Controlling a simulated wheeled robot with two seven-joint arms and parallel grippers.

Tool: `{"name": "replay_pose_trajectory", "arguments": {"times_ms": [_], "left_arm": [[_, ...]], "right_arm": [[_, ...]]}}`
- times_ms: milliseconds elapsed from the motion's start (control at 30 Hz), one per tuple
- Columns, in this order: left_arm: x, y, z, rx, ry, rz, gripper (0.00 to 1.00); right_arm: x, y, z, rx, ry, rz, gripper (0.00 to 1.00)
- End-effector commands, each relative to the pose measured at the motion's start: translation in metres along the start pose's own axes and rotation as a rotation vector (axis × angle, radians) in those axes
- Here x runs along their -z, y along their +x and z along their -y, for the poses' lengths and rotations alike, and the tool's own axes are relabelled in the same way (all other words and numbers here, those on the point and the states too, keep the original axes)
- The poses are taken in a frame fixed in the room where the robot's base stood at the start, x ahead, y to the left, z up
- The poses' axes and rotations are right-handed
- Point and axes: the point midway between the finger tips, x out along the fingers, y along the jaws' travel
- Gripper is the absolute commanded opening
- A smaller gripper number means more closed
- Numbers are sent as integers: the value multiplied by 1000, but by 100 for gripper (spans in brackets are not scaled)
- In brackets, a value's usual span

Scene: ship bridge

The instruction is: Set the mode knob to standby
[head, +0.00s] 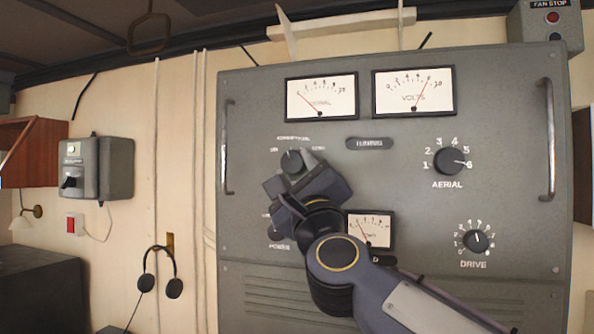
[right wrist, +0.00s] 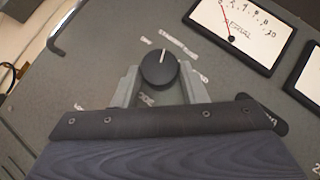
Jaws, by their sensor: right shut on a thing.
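The mode knob (head: 291,160) is a round black knob on the upper left of the grey panel, with small white labels around it that are too blurred to read surely. In the right wrist view the knob (right wrist: 159,69) shows a white pointer line aimed up and slightly right, towards the long label above it. My right gripper (head: 290,176) is shut on the knob, with one pale finger on each side of it in the right wrist view (right wrist: 160,88). The gripper hides the knob's lower part in the head view. My left gripper is not in view.
The grey panel (head: 400,280) carries two large meters (head: 321,97) above, an aerial knob (head: 449,161) and a drive knob (head: 477,240) on the right. A power knob (head: 274,233) and a small meter (head: 371,229) are near my right arm. Vertical handles (head: 229,147) stand out at both panel sides.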

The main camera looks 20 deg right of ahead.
Motion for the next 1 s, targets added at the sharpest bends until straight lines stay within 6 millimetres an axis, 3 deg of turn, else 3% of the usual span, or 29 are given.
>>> {"name": "replay_pose_trajectory", "arguments": {"times_ms": [67, 100, 267, 567, 1000], "left_arm": [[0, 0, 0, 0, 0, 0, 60], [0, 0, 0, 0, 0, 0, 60], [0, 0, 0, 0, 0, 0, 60], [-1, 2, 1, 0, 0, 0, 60], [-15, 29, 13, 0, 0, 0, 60]], "right_arm": [[0, 0, 0, 1, 0, 0, 16], [0, 0, 0, 1, 0, 0, 40], [0, 0, 0, 1, 0, 0, 60], [0, -3, 0, 1, 1, 0, 60], [1, -69, -1, 1, 2, 2, 60]]}}
